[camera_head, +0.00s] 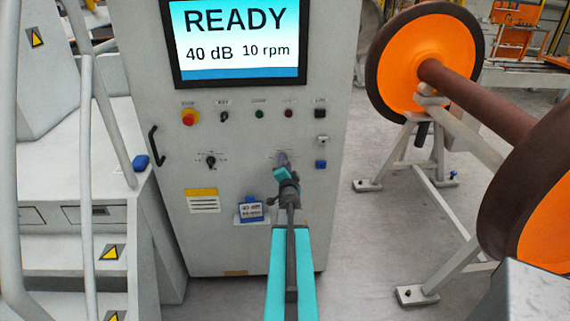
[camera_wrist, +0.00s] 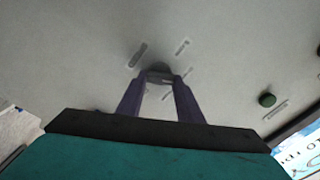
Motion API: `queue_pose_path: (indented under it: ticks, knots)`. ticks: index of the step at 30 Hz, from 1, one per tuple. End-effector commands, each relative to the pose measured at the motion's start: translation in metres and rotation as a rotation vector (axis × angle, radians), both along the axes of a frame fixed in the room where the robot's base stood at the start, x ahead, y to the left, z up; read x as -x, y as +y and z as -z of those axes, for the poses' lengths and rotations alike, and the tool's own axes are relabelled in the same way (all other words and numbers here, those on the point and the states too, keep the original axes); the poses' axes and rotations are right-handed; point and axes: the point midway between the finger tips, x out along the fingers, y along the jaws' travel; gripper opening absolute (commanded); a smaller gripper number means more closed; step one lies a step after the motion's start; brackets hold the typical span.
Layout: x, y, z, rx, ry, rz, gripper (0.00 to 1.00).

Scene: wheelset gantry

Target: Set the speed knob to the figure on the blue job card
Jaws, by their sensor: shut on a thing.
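The control cabinet's screen (camera_head: 240,42) reads READY, 40 dB and 10 rpm. My gripper (camera_head: 283,160) is at the right-hand knob on the cabinet front, below the row of buttons. In the wrist view its two purple fingers (camera_wrist: 160,82) close on a dark round knob (camera_wrist: 158,68), apparently the speed knob, with small marks around it too blurred to read. In the head view my gripper mostly hides this knob. Another black knob (camera_head: 210,161) is to the left, its scale unreadable. The blue job card (camera_head: 250,211) is low on the cabinet, left of my arm; its figure is too small to read.
A red stop button (camera_head: 188,117) and several small buttons sit above the knobs. A black handle (camera_head: 157,146) is at the left edge. A wheelset with orange wheels (camera_head: 415,62) stands on a frame at right. Steps with rails (camera_head: 60,240) are at left.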

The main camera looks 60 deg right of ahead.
Motion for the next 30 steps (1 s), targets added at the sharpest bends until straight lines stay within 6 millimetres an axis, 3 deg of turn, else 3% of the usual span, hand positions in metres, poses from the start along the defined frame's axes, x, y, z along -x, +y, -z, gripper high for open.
queue_pose_path:
  ticks: [4,5,8,20,30]
  knots:
    - [0.001,-0.001,0.000,0.000,0.000,0.001,0.10]
    - [0.001,-0.001,0.000,0.000,0.000,0.001,0.34]
    - [0.001,-0.001,0.000,0.000,0.001,0.001,0.51]
    - [0.001,0.001,0.000,0.001,0.002,0.000,0.52]
    - [0.012,0.015,0.001,0.002,0.001,0.001,0.52]
